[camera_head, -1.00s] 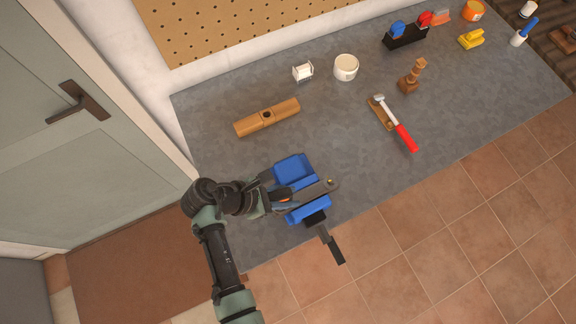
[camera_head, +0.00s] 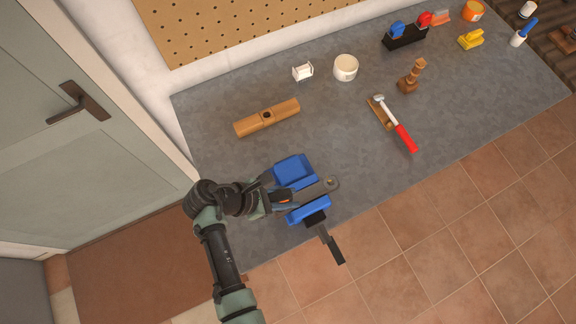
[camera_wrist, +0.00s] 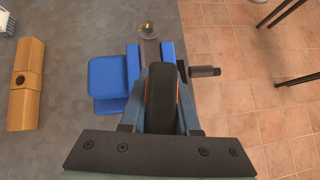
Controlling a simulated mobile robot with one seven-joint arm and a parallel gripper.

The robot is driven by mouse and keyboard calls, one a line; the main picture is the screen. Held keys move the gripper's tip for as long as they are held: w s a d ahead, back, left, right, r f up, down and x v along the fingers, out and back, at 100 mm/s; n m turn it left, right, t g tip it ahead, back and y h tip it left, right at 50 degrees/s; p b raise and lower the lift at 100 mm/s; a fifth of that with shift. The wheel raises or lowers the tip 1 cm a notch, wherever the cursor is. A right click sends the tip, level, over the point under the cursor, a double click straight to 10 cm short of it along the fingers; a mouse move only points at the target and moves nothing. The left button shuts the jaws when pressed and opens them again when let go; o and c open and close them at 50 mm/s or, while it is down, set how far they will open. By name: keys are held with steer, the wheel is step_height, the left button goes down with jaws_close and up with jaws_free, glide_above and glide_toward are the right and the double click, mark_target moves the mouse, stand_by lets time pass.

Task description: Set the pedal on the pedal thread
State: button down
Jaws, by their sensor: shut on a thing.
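My gripper (camera_wrist: 160,118) is shut on a dark pedal (camera_wrist: 161,98) with thin orange edges. In the head view the pedal (camera_head: 282,196) is held above the blue vise (camera_head: 293,170). The vise also shows in the wrist view (camera_wrist: 107,78). A grey metal crank arm (camera_head: 321,187) lies between the vise jaws. Its far end (camera_wrist: 147,45) sticks out beyond the pedal in the wrist view, with a small brass-coloured fitting (camera_wrist: 146,29) at it. The pedal and gripper hide the rest of the crank arm, and I cannot tell whether the pedal touches it.
The vise's black handle (camera_head: 332,246) sticks out over the bench's front edge. A wooden block (camera_head: 267,117) lies behind the vise. Bench space between is clear.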

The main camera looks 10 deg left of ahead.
steer(key=shift+f+b, duration=0.5)
steer(key=shift+f, duration=0.3)
steer(key=c, duration=0.6)
jaws_free()
steer(key=shift+o, duration=0.2)
steer(key=shift+a, duration=0.1)
steer(key=b+v, duration=0.2)
steer(key=v, duration=1.1)
steer(key=shift+w, duration=0.1)
